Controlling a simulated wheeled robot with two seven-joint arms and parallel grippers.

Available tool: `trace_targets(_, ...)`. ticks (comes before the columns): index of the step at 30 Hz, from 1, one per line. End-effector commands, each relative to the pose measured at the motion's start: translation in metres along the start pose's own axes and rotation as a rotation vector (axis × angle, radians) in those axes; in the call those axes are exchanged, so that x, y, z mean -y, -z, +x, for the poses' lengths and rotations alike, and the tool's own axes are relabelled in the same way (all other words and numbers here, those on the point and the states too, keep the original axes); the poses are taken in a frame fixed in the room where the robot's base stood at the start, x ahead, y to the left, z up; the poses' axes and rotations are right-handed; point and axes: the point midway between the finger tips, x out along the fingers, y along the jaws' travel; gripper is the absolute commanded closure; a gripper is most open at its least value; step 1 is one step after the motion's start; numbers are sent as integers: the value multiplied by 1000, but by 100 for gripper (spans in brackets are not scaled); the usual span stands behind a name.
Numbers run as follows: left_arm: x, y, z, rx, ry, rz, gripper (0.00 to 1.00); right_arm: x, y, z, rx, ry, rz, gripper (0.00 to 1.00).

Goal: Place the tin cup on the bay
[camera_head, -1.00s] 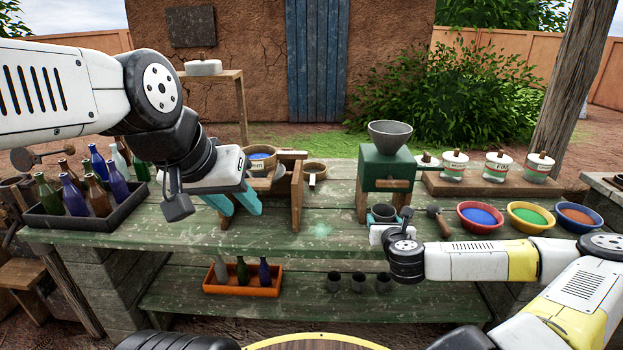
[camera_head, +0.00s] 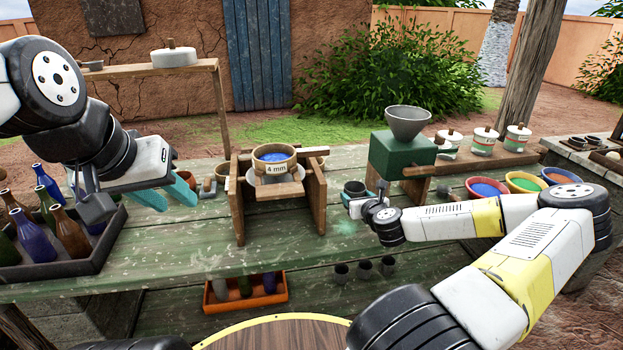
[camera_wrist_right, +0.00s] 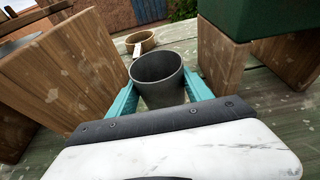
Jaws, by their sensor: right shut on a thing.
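A dark grey tin cup (camera_head: 354,187) is upright between the teal fingers of my right gripper (camera_head: 357,198), shut on it. The cup's open mouth shows in the right wrist view (camera_wrist_right: 158,68), with a finger on each side (camera_wrist_right: 160,98). The cup is in front of the green mill's left leg and right of a wooden stand (camera_head: 238,205). This stand holds a sieve marked "4 mm" (camera_head: 275,169) above an open space between its side boards. Which place is the bay is not marked. My left gripper (camera_head: 172,193) is open and empty, left of the stand.
The green mill (camera_head: 395,157) with a grey funnel stands right of the cup. Bowls of coloured powder (camera_head: 486,188) are further right. A bottle crate (camera_head: 95,262) is at left. Small cups (camera_head: 364,269) and an orange tray (camera_head: 246,301) sit on the lower shelf.

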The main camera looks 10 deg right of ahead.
Motion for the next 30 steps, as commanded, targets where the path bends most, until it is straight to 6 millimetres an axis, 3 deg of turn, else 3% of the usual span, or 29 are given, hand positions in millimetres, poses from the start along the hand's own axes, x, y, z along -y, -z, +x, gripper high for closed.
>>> trace_targets(9, 0, 0, 0, 0, 0, 0, 64, -4, -19, 83, 3, 0, -4, 88)
trace_targets(15, 0, 0, 0, 0, 0, 0, 64, -5, -26, 123, 1, 0, -1, 88)
trace_targets(23, 0, 0, 0, 0, 0, 0, 64, -6, -31, 142, 2, 0, -1, 88)
trace_targets(30, 0, 0, 0, 0, 0, 0, 64, -5, 2, 153, 0, 0, 1, 88)
